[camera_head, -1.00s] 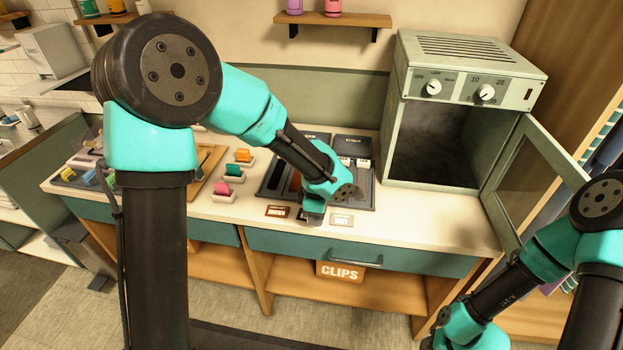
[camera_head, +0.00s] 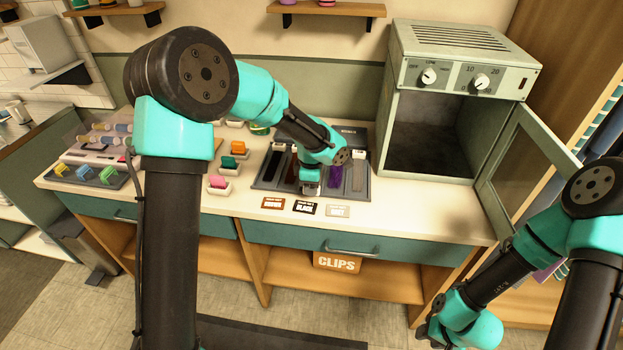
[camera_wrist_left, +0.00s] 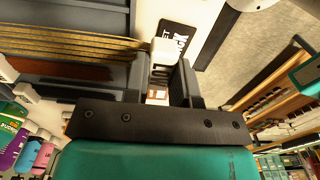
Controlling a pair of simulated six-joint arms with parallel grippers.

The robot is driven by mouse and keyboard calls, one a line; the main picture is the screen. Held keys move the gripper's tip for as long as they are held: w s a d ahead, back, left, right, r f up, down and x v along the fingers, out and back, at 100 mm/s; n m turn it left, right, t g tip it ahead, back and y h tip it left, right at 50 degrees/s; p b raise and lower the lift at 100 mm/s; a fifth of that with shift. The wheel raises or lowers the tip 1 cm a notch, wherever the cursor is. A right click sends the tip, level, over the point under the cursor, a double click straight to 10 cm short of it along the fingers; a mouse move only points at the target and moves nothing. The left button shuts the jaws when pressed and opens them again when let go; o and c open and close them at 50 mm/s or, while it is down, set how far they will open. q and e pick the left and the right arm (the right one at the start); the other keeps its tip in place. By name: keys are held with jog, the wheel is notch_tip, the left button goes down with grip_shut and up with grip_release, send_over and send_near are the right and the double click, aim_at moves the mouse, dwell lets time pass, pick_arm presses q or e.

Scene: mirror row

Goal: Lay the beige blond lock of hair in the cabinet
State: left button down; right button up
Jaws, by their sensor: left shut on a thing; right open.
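My left gripper (camera_head: 310,188) is low over the dark hair tray (camera_head: 262,186) on the counter. In the left wrist view my left gripper (camera_wrist_left: 160,85) is shut on a white tag end, with golden blond strands, the beige blond lock (camera_wrist_left: 85,42), running left from it. The head view hides this lock behind my gripper. The cabinet (camera_head: 389,130) is a pale green box at the right; its door (camera_head: 530,165) stands open and its inside looks empty. My right gripper (camera_head: 430,332) is open near the bottom edge, partly hidden and apart from the counter.
A purple lock (camera_head: 335,176) and a grey lock (camera_head: 358,177) lie in the tray, with dark locks at its left. Name cards, including a black one (camera_head: 306,208), lie in front. Coloured clips (camera_head: 220,183) stand left. Counter between tray and cabinet is clear.

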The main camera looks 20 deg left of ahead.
pick_arm(q)
jog(key=w, duration=0.2)
jog(key=w+a, duration=0.1)
jog(key=w, duration=0.1)
jog(key=w+a, duration=0.1)
jog(key=w, duration=0.1)
jog(key=shift+w+f, duration=0.15)
jog(key=shift+f, duration=0.15)
jog(key=shift+w+f, duration=0.1)
jog(key=shift+w, duration=0.2)
jog(key=shift+f, duration=1.7)
jog(key=shift+f, duration=0.1)
jog(key=c, duration=0.9)
grip_release()
jog(key=shift+c, duration=0.2)
notch_tip(320, 180, up, 12)
